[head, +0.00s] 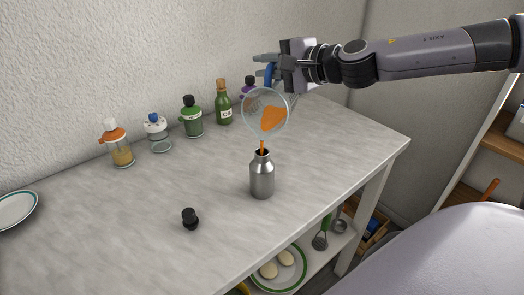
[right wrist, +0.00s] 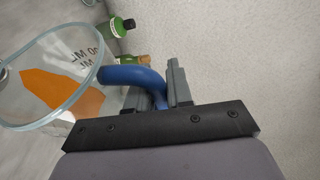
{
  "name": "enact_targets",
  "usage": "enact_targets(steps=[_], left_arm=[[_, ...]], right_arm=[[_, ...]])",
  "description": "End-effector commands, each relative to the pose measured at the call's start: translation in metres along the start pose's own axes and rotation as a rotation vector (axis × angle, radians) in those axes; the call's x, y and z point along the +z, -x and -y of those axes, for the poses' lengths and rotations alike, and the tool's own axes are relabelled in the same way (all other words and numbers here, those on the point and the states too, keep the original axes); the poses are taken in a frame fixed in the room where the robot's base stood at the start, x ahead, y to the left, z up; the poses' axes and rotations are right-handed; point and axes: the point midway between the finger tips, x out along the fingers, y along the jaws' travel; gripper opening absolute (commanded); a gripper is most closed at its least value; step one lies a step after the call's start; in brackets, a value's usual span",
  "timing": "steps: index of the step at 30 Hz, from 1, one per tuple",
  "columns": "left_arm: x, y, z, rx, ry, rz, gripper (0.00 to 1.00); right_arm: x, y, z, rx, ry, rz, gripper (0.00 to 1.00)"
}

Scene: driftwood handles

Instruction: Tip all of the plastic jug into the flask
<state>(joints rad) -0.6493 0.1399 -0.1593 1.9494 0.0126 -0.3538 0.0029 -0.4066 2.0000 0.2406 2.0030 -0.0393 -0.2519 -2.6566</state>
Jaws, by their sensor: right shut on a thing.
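The clear plastic jug (head: 266,108) is tilted over the flask in the head view, with orange liquid inside and an orange stream running from it into the flask's mouth. The jug (right wrist: 25,75) and its blue handle (right wrist: 135,76) also show in the right wrist view. My right gripper (head: 270,70) is shut on the blue handle and holds the jug above the table. The steel flask (head: 262,176) stands upright and open on the table. A black cap (head: 190,218) lies to its left, apart from it. My left gripper is not in view.
Several bottles stand along the wall, among them an orange-topped jar (head: 117,146), a green jar (head: 191,117) and a corked oil bottle (head: 223,104). A plate (head: 17,209) sits at the left. The grey table (head: 110,235) is clear at front left.

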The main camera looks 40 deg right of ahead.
Motion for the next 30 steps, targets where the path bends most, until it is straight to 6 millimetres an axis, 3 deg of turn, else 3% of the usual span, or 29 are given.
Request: enact_targets(steps=[30], left_arm=[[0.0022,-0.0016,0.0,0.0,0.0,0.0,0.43]], right_arm=[[0.0045,0.0019,0.0016,-0.012,0.031,-0.006,0.0]])
